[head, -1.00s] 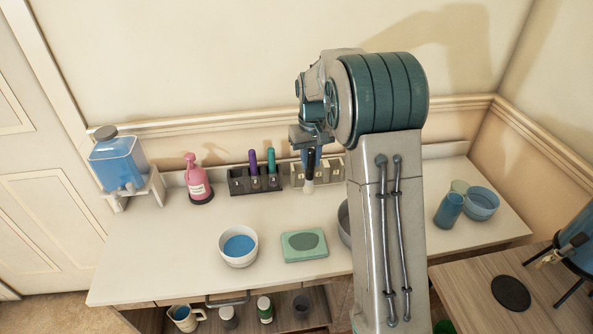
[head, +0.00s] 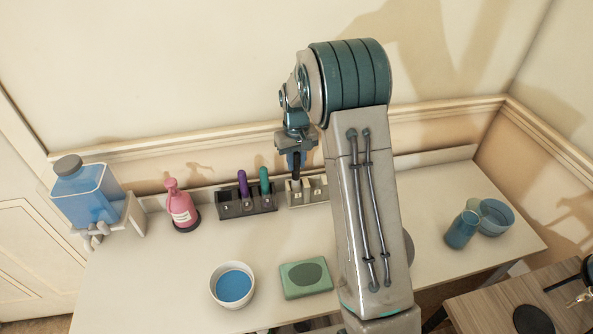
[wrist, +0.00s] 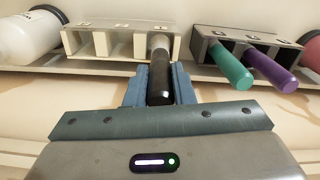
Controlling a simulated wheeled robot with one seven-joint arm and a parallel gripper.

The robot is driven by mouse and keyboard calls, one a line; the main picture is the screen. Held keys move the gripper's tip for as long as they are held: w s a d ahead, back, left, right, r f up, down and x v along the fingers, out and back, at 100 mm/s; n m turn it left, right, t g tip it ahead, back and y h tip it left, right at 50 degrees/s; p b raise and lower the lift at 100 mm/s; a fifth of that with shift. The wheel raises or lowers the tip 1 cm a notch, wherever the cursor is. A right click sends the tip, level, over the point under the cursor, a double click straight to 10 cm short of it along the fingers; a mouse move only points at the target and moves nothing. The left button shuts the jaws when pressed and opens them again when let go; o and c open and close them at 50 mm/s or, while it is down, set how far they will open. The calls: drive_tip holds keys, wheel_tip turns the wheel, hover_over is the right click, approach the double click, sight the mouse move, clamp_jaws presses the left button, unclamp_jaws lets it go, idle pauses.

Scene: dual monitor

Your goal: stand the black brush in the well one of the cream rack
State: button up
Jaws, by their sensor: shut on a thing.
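The cream rack (head: 318,192) stands at the back of the counter, and its row of wells also shows in the wrist view (wrist: 85,42). My gripper (wrist: 160,88) is shut on the black brush (wrist: 160,76), which lies between its two blue fingers. In the head view the brush (head: 296,168) hangs roughly upright, pale end down, at the rack's left end. In the wrist view the pale end lines up with the rack's rightmost well. I cannot tell how deep the end sits in that well. In the head view my arm hides the rack's right part.
A dark rack (head: 236,208) with a purple brush (head: 242,184) and a teal brush (head: 264,181) stands just left of the cream rack. A pink bottle (head: 181,210), a white bowl (head: 232,284) and a green dish (head: 306,279) stand on the counter.

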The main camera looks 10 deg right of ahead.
sight(297, 184)
drive_tip(key=shift+f, duration=1.9)
drive_tip(key=shift+f, duration=0.25)
drive_tip(key=o, duration=0.9)
drive_tip(key=shift+r, duration=0.1)
